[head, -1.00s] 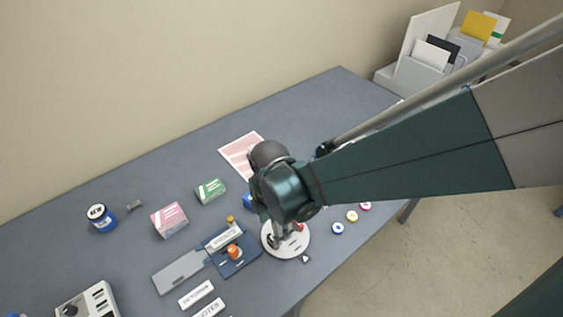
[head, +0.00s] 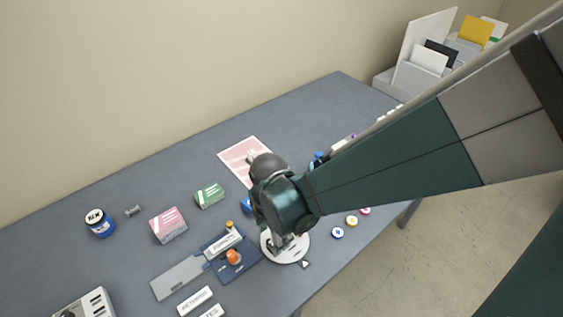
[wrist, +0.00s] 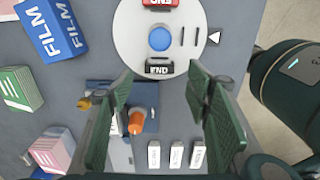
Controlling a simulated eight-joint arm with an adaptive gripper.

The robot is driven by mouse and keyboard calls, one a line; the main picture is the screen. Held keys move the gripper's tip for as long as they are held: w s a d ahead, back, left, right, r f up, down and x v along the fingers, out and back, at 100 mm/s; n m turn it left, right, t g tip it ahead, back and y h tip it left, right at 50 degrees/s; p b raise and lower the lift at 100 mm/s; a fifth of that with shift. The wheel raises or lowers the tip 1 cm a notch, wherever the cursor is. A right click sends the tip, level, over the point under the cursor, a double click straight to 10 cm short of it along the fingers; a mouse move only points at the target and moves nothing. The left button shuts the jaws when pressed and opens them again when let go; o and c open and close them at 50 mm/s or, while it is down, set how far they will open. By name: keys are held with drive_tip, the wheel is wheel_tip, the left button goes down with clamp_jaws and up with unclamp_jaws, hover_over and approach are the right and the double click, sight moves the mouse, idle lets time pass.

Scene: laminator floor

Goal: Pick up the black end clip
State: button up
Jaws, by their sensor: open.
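The black end clip (wrist: 159,68) is a small dark block marked END. It sits near the edge of a white round plate (wrist: 127,40) in the wrist view. A red end clip (wrist: 160,3) sits on the opposite side of the same plate, partly cut off by the frame top. My gripper (wrist: 160,84) is open and empty, with the black clip seen between and just beyond its fingertips. In the head view my gripper (head: 285,241) is over the white plate (head: 300,249), and my wrist hides much of it; I cannot make out the black clip there.
A blue FILM box (wrist: 50,30) and green box (wrist: 20,88) lie left of the plate. A blue fixture (head: 240,262) with an orange knob (head: 233,257) is close beside it. White labelled blocks (head: 194,300) lie near the front edge. Small round discs (head: 337,232) lie to the right.

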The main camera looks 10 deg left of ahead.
sight(272, 244)
idle(0.3)
drive_tip(key=shift+f+b, duration=0.4)
drive_tip(key=shift+f, duration=2.2)
drive_tip(key=shift+c, duration=0.5)
drive_tip(key=c, duration=0.7)
